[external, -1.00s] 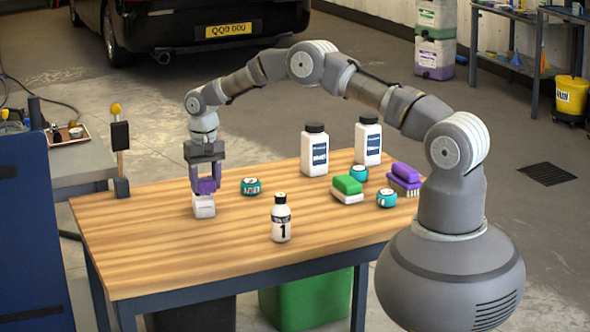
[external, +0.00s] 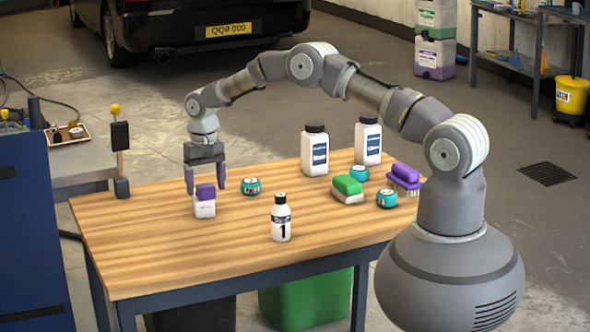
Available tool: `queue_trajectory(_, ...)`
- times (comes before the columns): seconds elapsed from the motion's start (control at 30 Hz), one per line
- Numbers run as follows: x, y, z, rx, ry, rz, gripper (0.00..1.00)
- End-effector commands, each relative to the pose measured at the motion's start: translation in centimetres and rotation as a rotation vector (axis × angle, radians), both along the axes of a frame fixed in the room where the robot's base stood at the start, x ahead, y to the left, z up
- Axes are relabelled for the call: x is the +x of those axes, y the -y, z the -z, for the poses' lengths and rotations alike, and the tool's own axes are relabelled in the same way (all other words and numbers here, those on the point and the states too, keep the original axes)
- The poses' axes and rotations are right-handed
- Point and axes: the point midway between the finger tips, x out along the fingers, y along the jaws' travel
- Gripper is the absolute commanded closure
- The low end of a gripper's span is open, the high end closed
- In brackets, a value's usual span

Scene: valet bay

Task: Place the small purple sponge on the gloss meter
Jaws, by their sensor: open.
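The small purple sponge (external: 206,191) rests on top of a small white block-shaped device (external: 204,208), which looks like the gloss meter, at the left part of the wooden table. My gripper (external: 206,186) is open just above and around the sponge, with one purple finger to its left and one to its right. A gap shows between the fingers and the sponge. The underside of the sponge and its contact with the device are too small to see in detail.
A small white bottle marked 1 (external: 281,219) and a teal tin (external: 251,187) stand to the right. Two white bottles with dark caps (external: 314,152), a green-topped sponge (external: 348,187), more teal tins and a purple brush (external: 405,177) are farther right. The table's front left (external: 150,260) is clear.

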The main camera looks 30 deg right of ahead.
Motion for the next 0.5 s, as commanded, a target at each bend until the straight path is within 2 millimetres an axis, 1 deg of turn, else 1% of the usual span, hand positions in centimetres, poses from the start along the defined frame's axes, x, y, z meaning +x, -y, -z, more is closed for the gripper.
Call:
queue_trajectory(0.03, 0.1, 0.0, -1.4, 0.001, 0.003, 0.0, 0.22)
queue_trajectory(0.1, 0.1, -0.1, -3.1, 0.001, 0.003, -0.001, 0.22)
queue_trajectory(0.3, 0.0, -0.1, -7.8, 0.001, 0.003, -0.001, 0.22)
queue_trajectory(0.4, 0.0, -0.1, -9.5, 0.001, 0.002, 0.0, 0.22)
queue_trajectory(0.5, 0.0, -0.1, -10.5, 0.001, 0.001, 0.0, 0.22)
